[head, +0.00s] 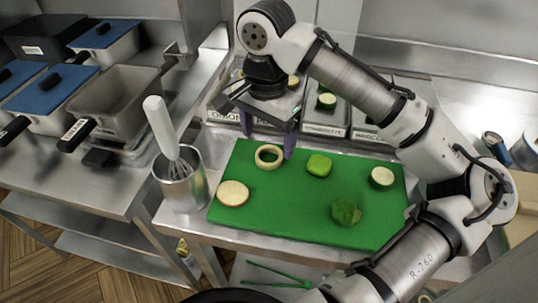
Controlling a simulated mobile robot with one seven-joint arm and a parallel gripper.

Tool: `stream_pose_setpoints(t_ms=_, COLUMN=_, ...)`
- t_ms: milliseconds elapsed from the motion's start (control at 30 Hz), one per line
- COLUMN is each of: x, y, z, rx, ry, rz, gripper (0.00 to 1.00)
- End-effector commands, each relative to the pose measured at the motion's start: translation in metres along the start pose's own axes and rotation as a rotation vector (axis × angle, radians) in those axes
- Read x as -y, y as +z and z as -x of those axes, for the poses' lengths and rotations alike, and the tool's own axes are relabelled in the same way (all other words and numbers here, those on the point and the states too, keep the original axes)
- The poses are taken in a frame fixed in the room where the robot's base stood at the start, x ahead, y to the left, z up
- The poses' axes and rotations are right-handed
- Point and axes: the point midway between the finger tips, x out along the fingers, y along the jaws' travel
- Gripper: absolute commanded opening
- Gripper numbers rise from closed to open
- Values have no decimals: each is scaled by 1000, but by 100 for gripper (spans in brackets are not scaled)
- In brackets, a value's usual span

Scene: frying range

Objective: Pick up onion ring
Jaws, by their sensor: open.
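The onion ring (258,161) is a pale, hollow ring lying flat near the back left of the green cutting board (280,222). My gripper (268,140) points down just above and behind the ring, with its two purple-grey fingers spread apart. One finger shows to the left of the ring and the other to its right. Nothing is visible between the fingers. I cannot tell how high the fingertips are above the board.
On the board lie a pale round slice (233,193), a green pepper piece (319,165), a cucumber-like slice (382,177) and a leafy green piece (346,212). A metal cup (182,183) with a whisk stands left. Labelled bins (325,120) line the back.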

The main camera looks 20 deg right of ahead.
Motion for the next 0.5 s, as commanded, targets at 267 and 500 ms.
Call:
stream_pose_setpoints(t_ms=267, x=1, y=-3, z=-29, rx=1, ry=2, rz=-2, gripper=81)
stream_pose_setpoints(t_ms=500, x=2, y=-3, z=-54, rx=0, ry=0, rz=0, gripper=81)
